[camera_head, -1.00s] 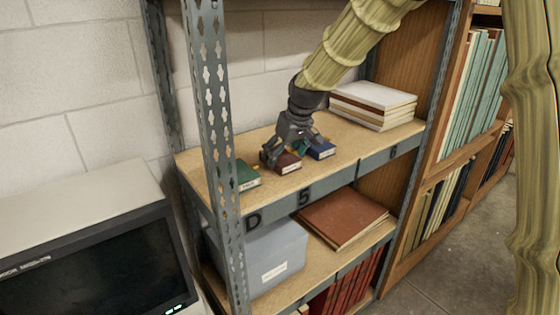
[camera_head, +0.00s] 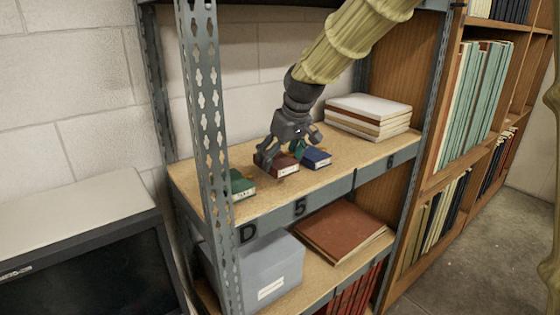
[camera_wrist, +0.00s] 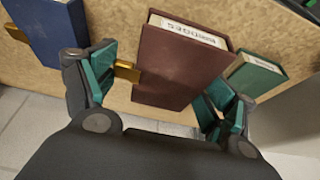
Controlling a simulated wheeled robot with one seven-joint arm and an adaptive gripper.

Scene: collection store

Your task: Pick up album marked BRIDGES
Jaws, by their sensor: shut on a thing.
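The maroon album (camera_head: 285,169) with a white spine label is on the middle shelf. In the wrist view the maroon album (camera_wrist: 180,65) shows its label upside down, reading BRIDGES. My gripper (camera_head: 281,157) comes down over it from above. In the wrist view my gripper (camera_wrist: 165,82) has one teal-padded finger on each side of the album and is shut on it. A brass-coloured tab (camera_wrist: 127,70) shows between the left finger and the album. I cannot tell whether the album is clear of the board.
A blue album (camera_head: 317,158) lies close to the right, a green album (camera_head: 242,186) to the left. White-topped books (camera_head: 368,112) are stacked farther right. A perforated upright (camera_head: 205,110) stands at the shelf's left front. A grey box (camera_head: 262,265) and brown volume (camera_head: 341,231) sit below.

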